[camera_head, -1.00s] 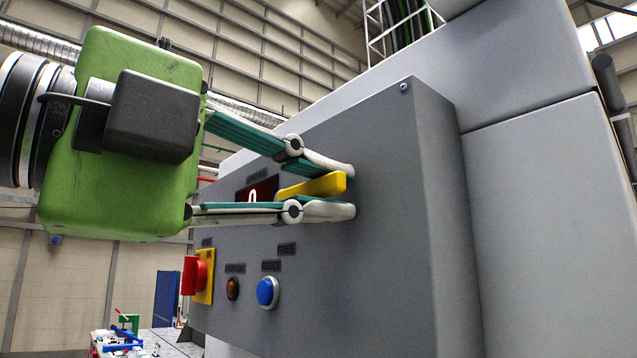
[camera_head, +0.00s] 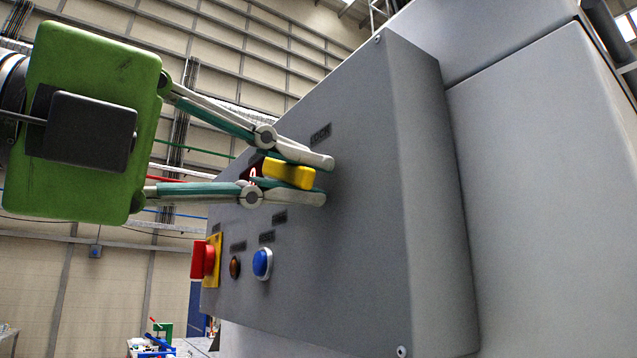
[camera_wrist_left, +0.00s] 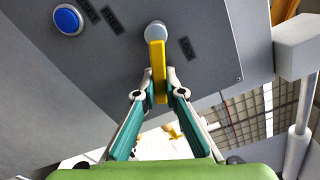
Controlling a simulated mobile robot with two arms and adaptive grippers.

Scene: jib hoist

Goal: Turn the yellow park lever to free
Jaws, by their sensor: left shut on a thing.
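The yellow park lever (camera_head: 289,173) sits on the grey panel (camera_head: 365,250). In the head view it slopes slightly down to the right, between a label above that seems to read LOCK (camera_head: 320,135) and a small label below (camera_head: 280,216), too small to read. My left gripper (camera_head: 328,182) is shut on the lever, one finger above it and one below. In the left wrist view the lever (camera_wrist_left: 159,70) runs from its round pivot (camera_wrist_left: 155,31) straight between the fingertips (camera_wrist_left: 160,95). The fingers partly hide the lever in the head view. My right gripper is not in view.
A lit display behind the fingers is mostly hidden. A large grey cabinet (camera_head: 545,190) stands to the right.

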